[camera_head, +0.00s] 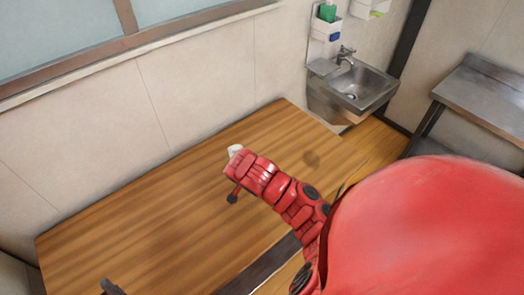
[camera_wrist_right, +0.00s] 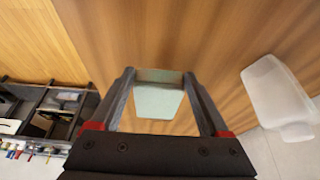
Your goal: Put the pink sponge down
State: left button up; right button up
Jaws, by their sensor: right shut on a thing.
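My right gripper (camera_wrist_right: 160,77) is shut on a pale greenish-white block (camera_wrist_right: 158,101) with a tan edge, which sits between its fingertips above the wooden table (camera_wrist_right: 120,30). I see no pink on the block or elsewhere, so I cannot tell if it is the sponge. In the head view my red right arm reaches over the table (camera_head: 140,215), and a small white piece shows at its end (camera_head: 235,150). The right fingertips are mostly hidden there. A dark tip at the bottom edge (camera_head: 112,287) may be my left gripper; its jaws cannot be made out.
The visible tabletop is mostly bare. A whitish, rounded object (camera_wrist_right: 275,95) lies at the right of the wrist view. A dark compartmented rack (camera_wrist_right: 45,115) with several items is at its left. A steel sink (camera_head: 355,90) hangs on the wall beyond the table.

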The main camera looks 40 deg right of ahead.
jog(key=shift+w+a, duration=0.15)
jog(key=shift+f+p, duration=0.85)
jog(key=shift+f, duration=0.9)
jog(key=shift+f, duration=0.1)
jog(key=shift+f, duration=0.15)
jog(key=o, duration=1.2)
jog(key=shift+c, duration=0.2)
